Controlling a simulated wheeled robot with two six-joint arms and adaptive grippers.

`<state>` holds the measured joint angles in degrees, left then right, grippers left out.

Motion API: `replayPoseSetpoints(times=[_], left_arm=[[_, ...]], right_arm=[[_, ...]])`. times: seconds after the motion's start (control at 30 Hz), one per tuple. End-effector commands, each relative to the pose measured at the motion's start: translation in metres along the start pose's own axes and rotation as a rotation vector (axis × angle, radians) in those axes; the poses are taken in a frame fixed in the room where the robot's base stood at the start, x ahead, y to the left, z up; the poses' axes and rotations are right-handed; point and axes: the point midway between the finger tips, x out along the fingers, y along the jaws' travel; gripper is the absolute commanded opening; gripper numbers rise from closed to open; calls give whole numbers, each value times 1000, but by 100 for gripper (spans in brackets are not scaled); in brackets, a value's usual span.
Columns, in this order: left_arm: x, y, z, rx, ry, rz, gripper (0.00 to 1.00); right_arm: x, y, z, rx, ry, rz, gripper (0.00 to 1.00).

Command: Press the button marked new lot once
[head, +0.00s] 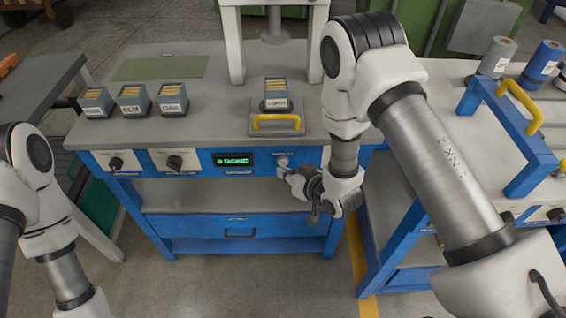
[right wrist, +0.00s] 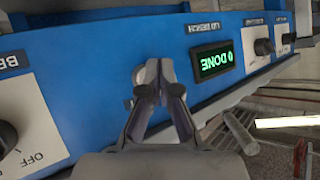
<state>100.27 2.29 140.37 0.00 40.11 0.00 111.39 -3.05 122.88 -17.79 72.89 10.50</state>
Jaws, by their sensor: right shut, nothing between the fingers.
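The button (head: 282,161) is a small light round shape on the blue front panel of the bench, right of the green-lit display (head: 234,160). Its label is too small to read. My right gripper (head: 290,174) is shut and empty, its fingertips at the panel just below and beside the button. My left gripper is out of view.
Black knobs (head: 175,162) sit on the panel left of the display. Labelled bins (head: 133,101) stand on the bench top (head: 215,120). Another bin (head: 276,95) sits on a plate with a yellow handle (head: 276,122). A blue frame (head: 515,140) stands at the right.

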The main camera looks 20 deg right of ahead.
Motion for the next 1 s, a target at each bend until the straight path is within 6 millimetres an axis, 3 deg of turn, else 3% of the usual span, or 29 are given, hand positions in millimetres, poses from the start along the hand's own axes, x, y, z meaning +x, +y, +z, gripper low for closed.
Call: replayPoseSetpoints(times=[0.4, 1.0], left_arm=[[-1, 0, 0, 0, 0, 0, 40], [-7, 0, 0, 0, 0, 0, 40]], right_arm=[[-4, -3, 4, 1, -2, 1, 0], [-38, -28, 28, 0, -1, 1, 0]])
